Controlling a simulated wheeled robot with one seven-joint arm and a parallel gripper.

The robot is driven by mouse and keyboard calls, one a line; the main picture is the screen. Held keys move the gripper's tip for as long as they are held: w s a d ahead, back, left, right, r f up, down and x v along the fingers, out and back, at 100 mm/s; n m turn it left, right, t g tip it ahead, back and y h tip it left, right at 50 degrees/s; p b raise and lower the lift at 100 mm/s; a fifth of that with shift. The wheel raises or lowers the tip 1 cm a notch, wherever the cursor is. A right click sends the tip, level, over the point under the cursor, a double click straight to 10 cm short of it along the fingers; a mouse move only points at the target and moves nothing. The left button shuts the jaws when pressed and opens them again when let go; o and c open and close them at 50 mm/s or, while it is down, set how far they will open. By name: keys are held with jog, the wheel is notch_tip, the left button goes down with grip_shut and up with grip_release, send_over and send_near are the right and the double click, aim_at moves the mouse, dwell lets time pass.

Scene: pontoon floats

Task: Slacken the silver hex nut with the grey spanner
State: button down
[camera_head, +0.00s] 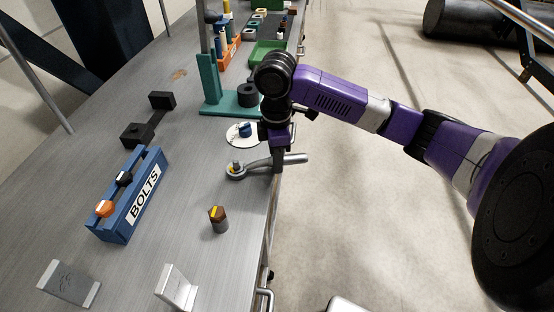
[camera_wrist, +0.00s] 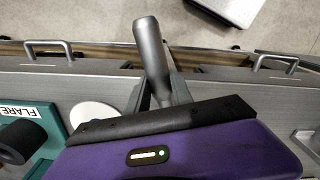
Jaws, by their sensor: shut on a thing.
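The grey spanner (camera_head: 262,163) lies near the bench's right edge, its ring end at the left and its handle pointing right past the edge. My gripper (camera_head: 279,165) points down and is shut on the spanner's handle. In the wrist view the handle (camera_wrist: 149,50) stands between my two fingers (camera_wrist: 157,100); the ring end and nut are out of sight.
A brown-topped post (camera_head: 218,219) stands nearer, and a blue BOLTS box (camera_head: 133,204) lies left. Behind are a white disc (camera_head: 234,139) with a blue piece on it and a teal stand (camera_head: 213,93) holding a black cylinder. Two grey brackets stand at the front. Open floor lies right.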

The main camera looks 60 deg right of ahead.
dwell(0.3)
jog(key=shift+w+d+n, duration=0.3)
jog(key=shift+d+n, duration=0.05)
jog(key=shift+n, duration=0.15)
jog(key=shift+w+d, duration=0.1)
dwell(0.3)
jog(key=shift+s+a+m+p, duration=0.35)
jog(key=shift+a+m+p, duration=0.05)
jog(key=shift+r, duration=0.1)
jog(key=shift+r+p, duration=2.05)
jog(key=shift+r, duration=0.3)
